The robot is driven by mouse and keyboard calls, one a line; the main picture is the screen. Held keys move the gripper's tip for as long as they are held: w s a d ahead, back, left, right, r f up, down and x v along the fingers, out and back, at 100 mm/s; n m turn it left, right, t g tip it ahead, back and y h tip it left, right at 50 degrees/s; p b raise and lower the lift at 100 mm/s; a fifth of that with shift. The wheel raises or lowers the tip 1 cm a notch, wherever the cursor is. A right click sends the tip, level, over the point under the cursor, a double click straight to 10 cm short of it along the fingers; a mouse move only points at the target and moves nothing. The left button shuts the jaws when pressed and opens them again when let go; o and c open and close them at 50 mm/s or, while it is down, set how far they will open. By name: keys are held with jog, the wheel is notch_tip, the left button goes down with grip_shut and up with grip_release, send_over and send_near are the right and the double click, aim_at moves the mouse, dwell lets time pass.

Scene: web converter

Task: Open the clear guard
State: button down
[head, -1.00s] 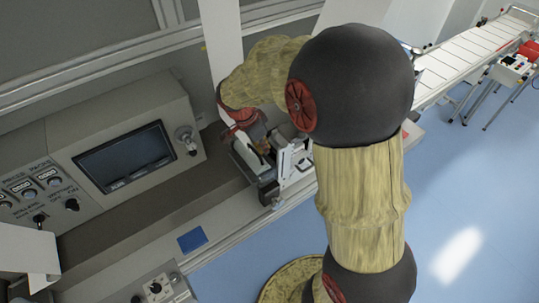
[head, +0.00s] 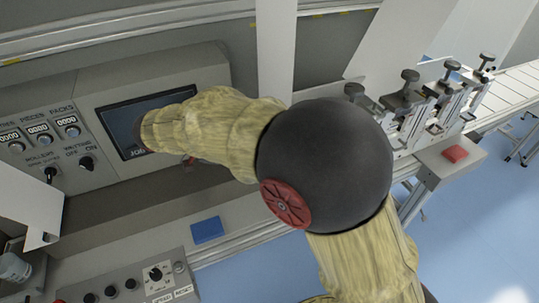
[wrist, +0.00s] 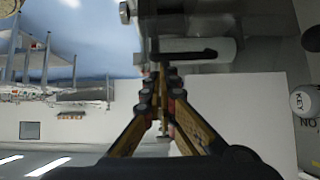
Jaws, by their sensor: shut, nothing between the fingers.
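I cannot pick out the clear guard with certainty in either view. In the wrist view my gripper (wrist: 163,76) is shut and its fingers meet with nothing between them. A dark bar with a rounded end (wrist: 190,57) lies just beyond the fingertips, with a pale cylindrical part (wrist: 205,50) behind it. I cannot tell whether the fingertips touch the bar. In the head view my arm crosses in front of the control panel's screen (head: 122,127), and my gripper is mostly hidden.
The control panel has knobs and counters (head: 40,139) at left. A blue block (head: 207,230) lies on the ledge below. Several clamp units (head: 410,100) stand at right beside a box with a red top (head: 455,154).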

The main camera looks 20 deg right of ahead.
jog(key=a+f+b, duration=0.4)
jog(key=a+f, duration=0.1)
jog(key=f, duration=0.1)
jog(key=shift+a, duration=0.4)
dwell(0.4)
